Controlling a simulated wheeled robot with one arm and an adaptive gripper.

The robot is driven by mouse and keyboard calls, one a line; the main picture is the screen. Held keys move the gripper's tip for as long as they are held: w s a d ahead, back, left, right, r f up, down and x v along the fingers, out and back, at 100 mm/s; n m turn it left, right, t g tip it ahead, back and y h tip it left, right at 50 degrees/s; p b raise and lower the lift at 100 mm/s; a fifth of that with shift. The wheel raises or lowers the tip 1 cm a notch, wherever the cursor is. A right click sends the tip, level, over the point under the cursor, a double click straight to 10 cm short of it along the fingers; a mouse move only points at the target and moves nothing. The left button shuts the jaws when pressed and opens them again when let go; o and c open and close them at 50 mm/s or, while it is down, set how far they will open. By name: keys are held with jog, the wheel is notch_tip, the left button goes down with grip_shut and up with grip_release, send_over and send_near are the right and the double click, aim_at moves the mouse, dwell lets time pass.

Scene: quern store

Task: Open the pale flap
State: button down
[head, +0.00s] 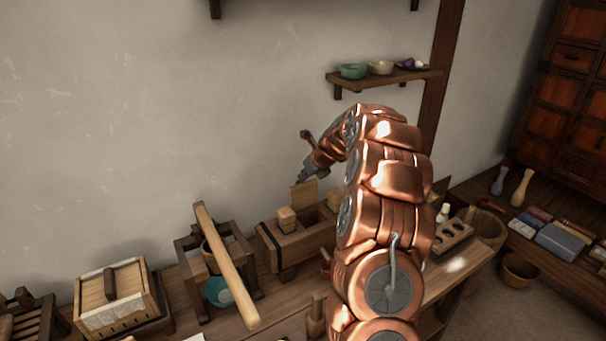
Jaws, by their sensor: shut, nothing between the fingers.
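A pale upright panel (303,195), which looks like the pale flap, stands at the back of a long wooden box (290,246) on the bench. A pale wooden block (286,219) sits on the box in front of it. My gripper (304,178) is shut and empty, pointing down just above the panel's top edge. I cannot tell whether it touches the panel. My copper arm hides the right end of the box and part of the panel's surroundings.
A wooden frame with a long pale beam (227,265) and a teal bowl (217,291) stand left of the box. A lidded box (115,297) is further left. A wall shelf (385,78) with bowls is above right. A block with holes (452,236) lies right of my arm.

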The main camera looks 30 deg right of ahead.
jog(key=w+r+v, duration=0.1)
jog(key=v, duration=1.2)
jog(key=shift+d+r+b, duration=0.2)
jog(key=shift+b, duration=0.25)
jog(key=shift+w+a, duration=0.1)
jog(key=shift+w, duration=0.05)
jog(key=s+a+n+g+y, duration=0.1)
jog(key=s+a+n+g, duration=0.1)
jog(key=s+a+n, duration=0.55)
jog(key=s+a+f+n+g, duration=0.1)
jog(key=s+a+n, duration=0.25)
jog(key=a, duration=0.65)
jog(key=s+a+n+g+y, duration=0.1)
jog(key=s+a+n+g, duration=0.1)
jog(key=s+a+n, duration=0.5)
jog(key=s+a+f+n+g+h, duration=0.1)
jog(key=s+a+f+n, duration=0.1)
jog(key=s+n, duration=0.3)
jog(key=s+a+f+n+g, duration=0.1)
jog(key=s+a+n+g, duration=0.1)
jog(key=s+n, duration=0.4)
jog(key=s+a+f+n+g+h, duration=0.1)
jog(key=s+n, duration=0.5)
jog(key=s, duration=0.8)
jog(key=a+f, duration=0.1)
jog(key=a, duration=0.1)
jog(key=shift+a+f+h, duration=0.3)
jog(key=shift+a+f, duration=0.05)
jog(key=shift+a, duration=0.05)
